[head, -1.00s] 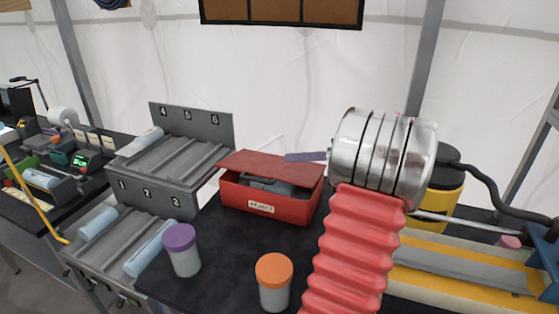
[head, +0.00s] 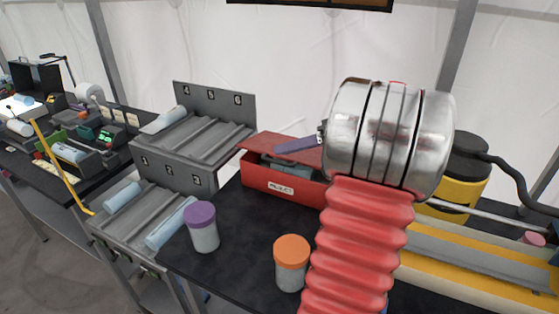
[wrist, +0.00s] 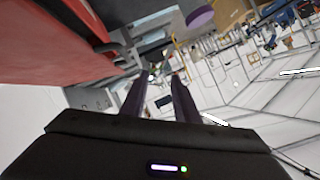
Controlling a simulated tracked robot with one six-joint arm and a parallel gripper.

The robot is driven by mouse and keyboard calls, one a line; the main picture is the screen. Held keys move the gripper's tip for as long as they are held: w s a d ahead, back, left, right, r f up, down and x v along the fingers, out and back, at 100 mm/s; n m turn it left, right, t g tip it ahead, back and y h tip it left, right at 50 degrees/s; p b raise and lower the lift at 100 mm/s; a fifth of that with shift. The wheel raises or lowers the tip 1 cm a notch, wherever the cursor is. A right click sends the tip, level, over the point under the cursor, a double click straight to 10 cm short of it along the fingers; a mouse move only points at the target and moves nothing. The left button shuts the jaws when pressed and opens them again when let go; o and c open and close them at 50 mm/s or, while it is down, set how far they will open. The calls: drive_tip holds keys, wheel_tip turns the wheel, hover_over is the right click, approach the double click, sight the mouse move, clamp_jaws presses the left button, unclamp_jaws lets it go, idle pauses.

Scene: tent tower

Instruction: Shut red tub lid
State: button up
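The red tub (head: 272,186) stands on the dark table, a white label on its front. Its red lid (head: 262,144) is partly raised, hinged at the back, and grey contents show through the gap at the front. My gripper (head: 282,149) reaches in from the right, with a purple finger in front of the lid in the head view; I cannot tell whether it touches. In the wrist view, my gripper (wrist: 158,76) has its two purple fingers apart with nothing between them. A large red surface, probably the lid (wrist: 45,40), lies close at upper left there.
A purple-capped jar (head: 202,228) and an orange-capped jar (head: 291,264) stand in front of the tub. A grey numbered rack (head: 190,150) with pale blue rolls is to the left. A yellow and black canister (head: 462,180) is at right.

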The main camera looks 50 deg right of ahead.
drive_tip(key=w+a+f+g, duration=0.1)
drive_tip(key=w+a+g, duration=0.15)
drive_tip(key=a, duration=0.85)
drive_tip(key=w+a+f+g, duration=0.1)
drive_tip(key=a+g, duration=0.3)
drive_tip(key=a, duration=0.6)
drive_tip(key=s+a+f+h, duration=0.1)
drive_tip(key=s+a+h, duration=0.2)
drive_tip(key=a, duration=0.6)
drive_tip(key=s+a+f+n+h, duration=0.1)
drive_tip(key=s+a+h, duration=0.2)
drive_tip(key=s+a, duration=0.4)
drive_tip(key=shift+a+f+h, duration=0.3)
drive_tip(key=shift+a+f, duration=0.1)
drive_tip(key=shift+a, duration=0.65)
drive_tip(key=shift+t, duration=0.25)
